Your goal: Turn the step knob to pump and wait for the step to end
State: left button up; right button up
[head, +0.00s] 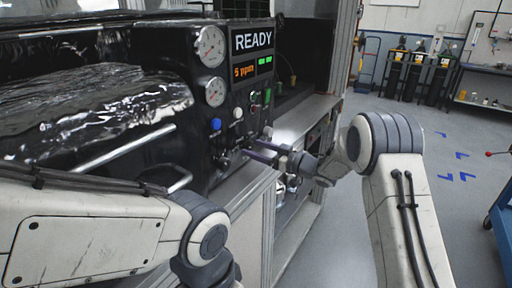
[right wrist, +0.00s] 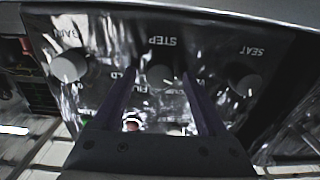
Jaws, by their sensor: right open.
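The step knob (right wrist: 162,78) is a grey round knob under the upside-down STEP label in the right wrist view. My right gripper (right wrist: 159,76) is open, with one dark finger on each side of the knob. I cannot tell whether the fingers touch it or where its pointer stands. In the head view my right gripper (head: 254,146) reaches the lower part of the black control panel (head: 228,98) and hides the knob. The display (head: 253,41) reads READY, with 5 ppm below. My left arm shows at lower left, its gripper out of view.
The GAIN knob (right wrist: 69,65) and SEAT knob (right wrist: 245,85) flank the step knob. Two round gauges (head: 211,47) and a blue knob (head: 215,124) sit on the panel's left side. A foil-like wrapped mass (head: 90,105) lies left of the panel. Open floor (head: 400,125) lies to the right.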

jog(key=shift+w+a, duration=0.1)
grip_shut()
jog(key=shift+r+m+p, duration=0.15)
jog(key=shift+m+p, duration=0.25)
jog(key=shift+p, duration=0.15)
jog(key=m+p, duration=0.5)
jog(key=m, duration=0.1)
jog(key=shift+m+p, duration=0.5)
jog(key=shift+m, duration=0.4)
